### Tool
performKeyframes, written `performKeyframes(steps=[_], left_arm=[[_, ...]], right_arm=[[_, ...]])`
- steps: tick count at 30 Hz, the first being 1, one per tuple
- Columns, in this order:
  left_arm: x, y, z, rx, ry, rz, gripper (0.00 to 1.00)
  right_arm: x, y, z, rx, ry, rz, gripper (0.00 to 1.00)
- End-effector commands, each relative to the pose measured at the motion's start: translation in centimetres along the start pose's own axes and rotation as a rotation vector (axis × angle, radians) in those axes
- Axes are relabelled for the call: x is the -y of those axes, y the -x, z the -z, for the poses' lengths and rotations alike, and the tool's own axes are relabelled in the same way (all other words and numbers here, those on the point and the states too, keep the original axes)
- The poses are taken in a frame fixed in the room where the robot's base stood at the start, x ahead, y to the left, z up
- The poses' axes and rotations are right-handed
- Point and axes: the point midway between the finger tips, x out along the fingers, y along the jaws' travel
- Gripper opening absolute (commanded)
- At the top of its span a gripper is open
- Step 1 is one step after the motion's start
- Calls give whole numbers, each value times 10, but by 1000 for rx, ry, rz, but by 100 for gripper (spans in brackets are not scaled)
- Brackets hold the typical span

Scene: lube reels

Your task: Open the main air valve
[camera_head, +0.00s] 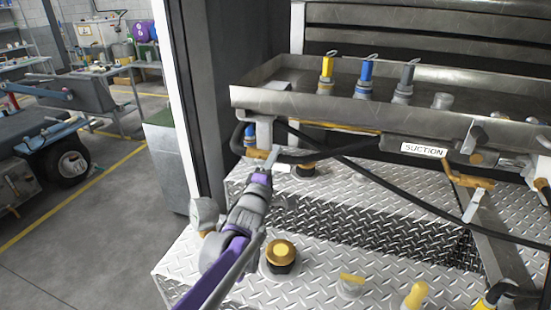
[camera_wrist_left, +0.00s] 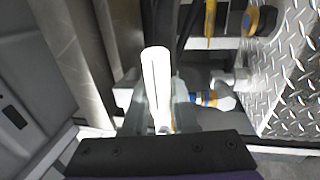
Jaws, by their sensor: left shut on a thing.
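The main air valve appears to be the brass valve (camera_head: 258,153) under the left end of the metal tray. A pale metal lever (camera_head: 270,162) hangs down from it. My left gripper (camera_head: 262,176) is at this lever, coming from below, and is shut on it. In the left wrist view the lever is a bright bar (camera_wrist_left: 156,85) standing between the two fingers of my left gripper (camera_wrist_left: 153,105). The lever's lower end is hidden by the gripper. No label can be read on this valve. My right gripper is not in view.
The metal tray (camera_head: 330,105) overhangs the valve and carries yellow, blue and grey fittings. Black hoses (camera_head: 385,180) run right of the valve. A second valve with a hanging lever (camera_head: 473,205) is near the "SUCTION" label (camera_head: 424,150). A dark post (camera_head: 215,90) stands left.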

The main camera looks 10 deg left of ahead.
Motion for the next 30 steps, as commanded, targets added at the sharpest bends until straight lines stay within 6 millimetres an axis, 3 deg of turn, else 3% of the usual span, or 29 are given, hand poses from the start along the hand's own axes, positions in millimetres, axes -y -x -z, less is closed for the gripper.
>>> performKeyframes(steps=[8, 9, 14, 23, 26, 30], left_arm=[[-1, 0, 0, 0, 3, -2, 0], [-1, 0, 0, 0, 3, -3, 29], [-1, 0, 0, 0, 2, -2, 56], [-1, 1, 0, 0, 1, -1, 56], [-1, 9, 0, 0, 0, -1, 56], [-1, 34, 0, 0, -1, -1, 56]], right_arm=[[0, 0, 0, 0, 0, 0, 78], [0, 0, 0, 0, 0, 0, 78], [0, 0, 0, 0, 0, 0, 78], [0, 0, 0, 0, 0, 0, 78], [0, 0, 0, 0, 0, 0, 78], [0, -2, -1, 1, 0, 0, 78]])
